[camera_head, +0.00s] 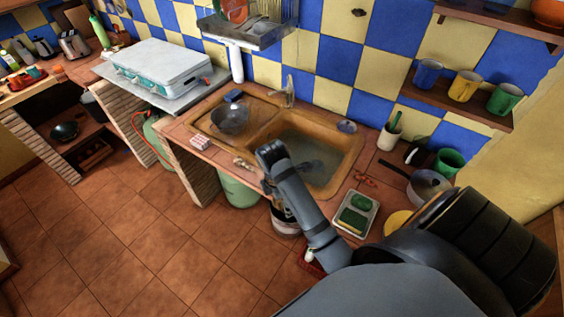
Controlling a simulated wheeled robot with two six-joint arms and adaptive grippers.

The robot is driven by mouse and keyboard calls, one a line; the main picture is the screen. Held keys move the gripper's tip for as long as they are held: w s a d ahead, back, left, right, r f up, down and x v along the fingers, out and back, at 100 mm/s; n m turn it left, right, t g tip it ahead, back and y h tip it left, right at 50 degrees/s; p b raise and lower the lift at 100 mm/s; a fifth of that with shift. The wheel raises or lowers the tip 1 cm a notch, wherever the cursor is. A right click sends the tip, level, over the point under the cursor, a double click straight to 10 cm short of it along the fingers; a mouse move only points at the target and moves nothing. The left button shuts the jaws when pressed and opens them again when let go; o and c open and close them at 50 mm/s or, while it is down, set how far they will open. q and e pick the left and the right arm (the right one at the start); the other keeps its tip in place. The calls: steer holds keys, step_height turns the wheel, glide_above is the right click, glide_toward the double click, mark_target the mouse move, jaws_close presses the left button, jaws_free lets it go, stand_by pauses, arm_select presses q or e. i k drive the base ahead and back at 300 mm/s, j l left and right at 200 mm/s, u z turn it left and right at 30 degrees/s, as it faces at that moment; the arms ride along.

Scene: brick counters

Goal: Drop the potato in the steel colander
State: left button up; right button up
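The steel colander (231,119) looks like a dark grey, see-through bowl in the left basin of the sink, below the blue-and-yellow tiled wall. I cannot make out a potato for sure. A small pale object (243,164) lies on the front edge of the counter, too small to identify. My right arm reaches up from the lower right. Its wrist is over the counter's front edge, to the right of and nearer than the colander. The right gripper (268,186) is mostly hidden by the wrist, so its fingers cannot be read. My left gripper is out of view.
The sink (335,145) has a right basin holding water and a tap (289,91) behind. A pot (285,222) is below the counter edge. The tiled floor (130,230) is clear.

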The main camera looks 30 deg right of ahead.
mark_target(234, 123)
steer(key=i+l, duration=0.2)
steer(key=i, duration=0.25)
steer(key=i+l, duration=0.2)
steer(key=i, duration=0.25)
steer(key=i+l+u, duration=0.1)
steer(key=i, duration=0.3)
